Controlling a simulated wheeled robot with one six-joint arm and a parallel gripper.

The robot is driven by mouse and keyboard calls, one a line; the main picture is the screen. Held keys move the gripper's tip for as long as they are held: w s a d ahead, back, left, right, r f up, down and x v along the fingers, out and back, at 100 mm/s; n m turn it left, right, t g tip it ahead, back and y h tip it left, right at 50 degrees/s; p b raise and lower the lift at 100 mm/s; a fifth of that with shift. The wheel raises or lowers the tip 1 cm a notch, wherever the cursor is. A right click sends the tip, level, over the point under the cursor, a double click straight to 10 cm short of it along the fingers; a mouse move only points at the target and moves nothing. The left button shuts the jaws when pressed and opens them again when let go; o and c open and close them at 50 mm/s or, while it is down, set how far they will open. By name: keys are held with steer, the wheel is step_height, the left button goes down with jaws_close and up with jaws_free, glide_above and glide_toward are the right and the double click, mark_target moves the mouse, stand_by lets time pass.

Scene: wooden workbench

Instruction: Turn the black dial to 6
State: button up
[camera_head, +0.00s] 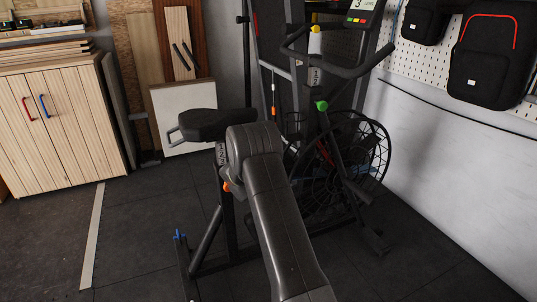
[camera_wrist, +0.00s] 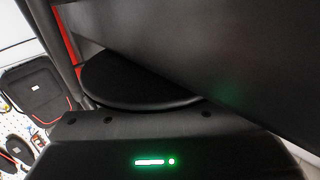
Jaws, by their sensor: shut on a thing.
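My gripper (camera_wrist: 150,133) shows in the wrist view as a dark housing with a green light, across the bottom. Just beyond it is a smooth black disc with a curved rim, which looks like the black dial (camera_wrist: 135,85). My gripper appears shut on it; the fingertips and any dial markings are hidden. A large dark surface covers the upper right of this view. In the head view, the exercise bike's console (camera_head: 360,13) shows a figure that looks like 3 on its screen, cut by the top edge. I cannot make out the dial or my gripper there.
The bike's black saddle (camera_head: 205,123), handlebar (camera_head: 350,70) and fan wheel (camera_head: 365,155) stand around my arm. Black bags (camera_head: 495,50) hang on the right wall. A wooden cabinet (camera_head: 65,125) stands at left. The dark floor at front left is clear.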

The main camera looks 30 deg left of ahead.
steer(key=shift+h, duration=0.4)
steer(key=o, duration=1)
steer(key=shift+s, duration=0.1)
steer(key=s+p, duration=0.1)
steer(key=s, duration=0.6)
steer(key=shift+s+p, duration=0.15)
steer(key=shift+p, duration=0.25)
